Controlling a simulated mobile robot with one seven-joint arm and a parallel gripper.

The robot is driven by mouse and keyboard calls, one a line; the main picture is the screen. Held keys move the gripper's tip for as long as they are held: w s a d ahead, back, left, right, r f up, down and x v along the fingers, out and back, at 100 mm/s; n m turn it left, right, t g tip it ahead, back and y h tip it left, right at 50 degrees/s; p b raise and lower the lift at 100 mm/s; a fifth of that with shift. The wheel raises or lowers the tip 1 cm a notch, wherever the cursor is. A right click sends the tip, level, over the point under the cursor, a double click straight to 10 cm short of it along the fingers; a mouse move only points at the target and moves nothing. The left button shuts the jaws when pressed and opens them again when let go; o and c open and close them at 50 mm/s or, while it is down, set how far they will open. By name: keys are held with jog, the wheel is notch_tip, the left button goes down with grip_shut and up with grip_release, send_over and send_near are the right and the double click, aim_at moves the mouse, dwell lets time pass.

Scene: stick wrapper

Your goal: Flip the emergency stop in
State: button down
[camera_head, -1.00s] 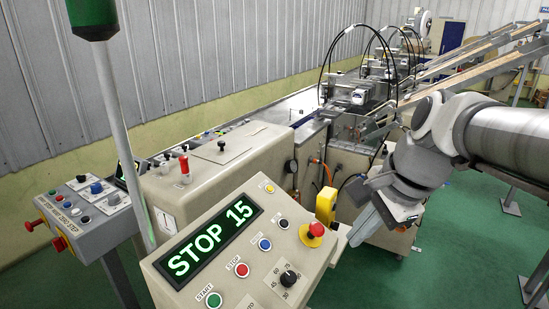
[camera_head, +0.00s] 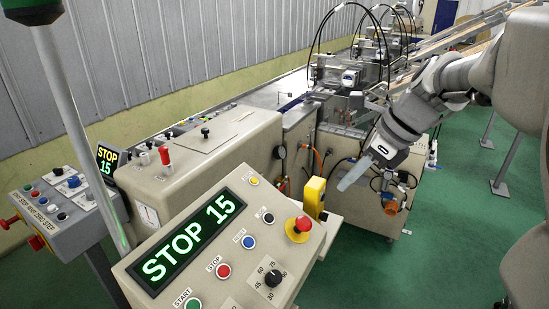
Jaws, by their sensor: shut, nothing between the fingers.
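The emergency stop (camera_head: 298,228) is a red mushroom button on a yellow base, at the upper right of the beige control panel (camera_head: 316,262). The panel's display (camera_head: 190,243) reads "STOP 15" in green. My gripper (camera_head: 346,184) is shut and empty. In the picture it is up and to the right of the emergency stop, apart from it, with its fingers pointing down and left. Other red buttons (camera_head: 38,243) show on the grey box at the far left, partly cut off by the picture's edge.
A yellow upright part (camera_head: 314,197) stands just behind the emergency stop. A grey control box (camera_head: 75,215) and a pole with a dark green top (camera_head: 75,120) stand at left. Machinery (camera_head: 350,85) fills the back. Green floor (camera_head: 440,245) is open at right.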

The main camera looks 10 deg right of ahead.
aim_at(305, 222)
jog(key=b+x, duration=0.1)
jog(key=x, duration=1.3)
jog(key=shift+x, duration=1)
jog(key=shift+d+r+p, duration=0.2)
jog(key=shift+r+p, duration=0.15)
jog(key=shift+r, duration=0.15)
jog(key=p+v, duration=0.3)
jog(key=v, duration=1)
jog(key=shift+s, duration=0.15)
jog(key=shift+s+r, duration=0.1)
